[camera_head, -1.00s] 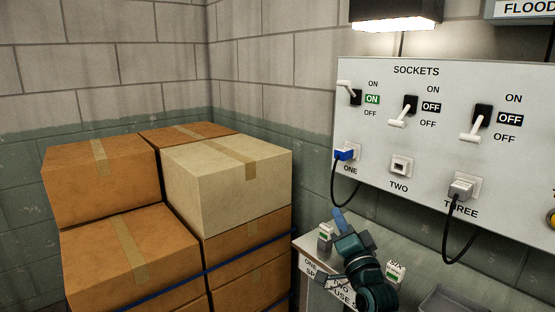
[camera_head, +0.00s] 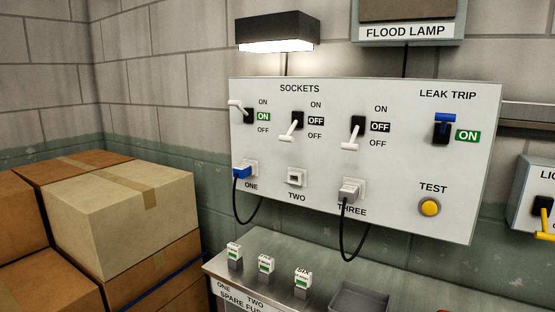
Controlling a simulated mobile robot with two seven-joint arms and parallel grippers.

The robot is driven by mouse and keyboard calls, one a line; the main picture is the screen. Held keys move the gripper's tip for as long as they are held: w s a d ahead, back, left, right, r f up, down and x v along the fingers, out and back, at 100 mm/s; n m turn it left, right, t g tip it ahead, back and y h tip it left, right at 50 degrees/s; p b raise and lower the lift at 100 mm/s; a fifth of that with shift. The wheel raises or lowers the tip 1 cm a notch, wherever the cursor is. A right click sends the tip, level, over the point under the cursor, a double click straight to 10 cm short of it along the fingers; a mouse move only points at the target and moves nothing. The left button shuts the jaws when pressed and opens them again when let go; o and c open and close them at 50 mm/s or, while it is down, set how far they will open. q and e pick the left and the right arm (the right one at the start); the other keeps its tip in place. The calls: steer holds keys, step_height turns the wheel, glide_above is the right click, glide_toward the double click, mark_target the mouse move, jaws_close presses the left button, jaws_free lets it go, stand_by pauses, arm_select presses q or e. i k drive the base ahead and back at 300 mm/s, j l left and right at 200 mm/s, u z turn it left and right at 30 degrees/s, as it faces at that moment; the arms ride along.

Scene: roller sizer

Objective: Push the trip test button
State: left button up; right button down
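The yellow round test button (camera_head: 430,207) sits under the word TEST at the lower right of the white sockets panel (camera_head: 400,88). Above it is the leak trip switch (camera_head: 443,128) with a blue lever, its lever up, next to a green ON label. Nothing touches the button and nothing covers it. Neither of my grippers shows in the head view now.
Cardboard boxes (camera_head: 120,215) are stacked left.

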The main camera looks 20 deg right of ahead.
mark_target(429, 207)
steer(key=z, duration=1.6)
